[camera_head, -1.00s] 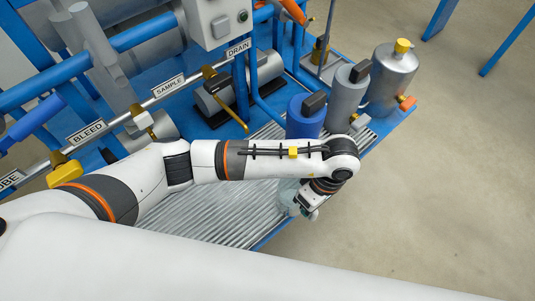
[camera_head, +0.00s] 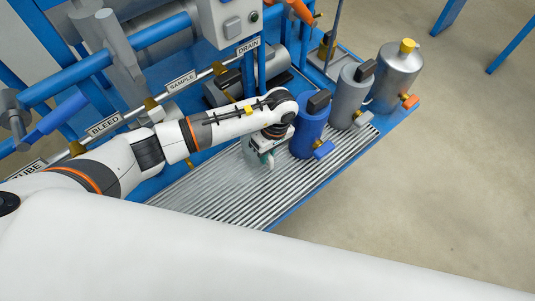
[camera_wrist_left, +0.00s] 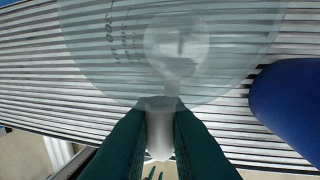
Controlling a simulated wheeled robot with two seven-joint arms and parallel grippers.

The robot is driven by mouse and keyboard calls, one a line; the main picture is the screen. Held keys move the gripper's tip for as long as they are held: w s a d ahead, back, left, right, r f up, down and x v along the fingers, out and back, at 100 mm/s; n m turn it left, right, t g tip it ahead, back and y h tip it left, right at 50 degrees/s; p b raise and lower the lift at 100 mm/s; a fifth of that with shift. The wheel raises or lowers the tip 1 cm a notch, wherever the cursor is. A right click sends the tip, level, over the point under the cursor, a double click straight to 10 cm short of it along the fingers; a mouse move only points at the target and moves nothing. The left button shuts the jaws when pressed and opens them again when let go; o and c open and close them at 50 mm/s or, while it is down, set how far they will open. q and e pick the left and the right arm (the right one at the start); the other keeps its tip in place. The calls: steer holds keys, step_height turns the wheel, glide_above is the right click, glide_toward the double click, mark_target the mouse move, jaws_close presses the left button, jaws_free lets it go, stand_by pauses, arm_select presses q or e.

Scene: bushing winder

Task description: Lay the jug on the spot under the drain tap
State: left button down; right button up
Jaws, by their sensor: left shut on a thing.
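The jug (camera_wrist_left: 215,75) is clear, with printed markings on its wall, and fills the top middle of the left wrist view. My left gripper (camera_wrist_left: 160,130) is shut on its pale handle. In the head view my left gripper (camera_head: 268,152) points down over the ribbed grate, left of the blue canister; the jug is mostly hidden behind it. I cannot tell whether the jug touches the grate. The DRAIN sign (camera_head: 248,46) hangs on the pipe up and to the left of my gripper, with a brass tap (camera_head: 219,68) left of it. My right gripper is out of view.
The ribbed grate (camera_head: 215,205) is bare at the front and left. A blue canister (camera_head: 308,133), a grey canister (camera_head: 347,98) and a metal can with a yellow cap (camera_head: 396,75) stand along its right. SAMPLE (camera_head: 181,82) and BLEED (camera_head: 105,124) signs mark the pipe.

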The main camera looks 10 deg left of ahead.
arm_select(q)
steer(key=shift+f, duration=0.7)
steer(key=shift+f, duration=0.1)
steer(key=shift+f, duration=0.15)
steer(key=c, duration=1.4)
jaws_free()
steer(key=shift+c, duration=0.2)
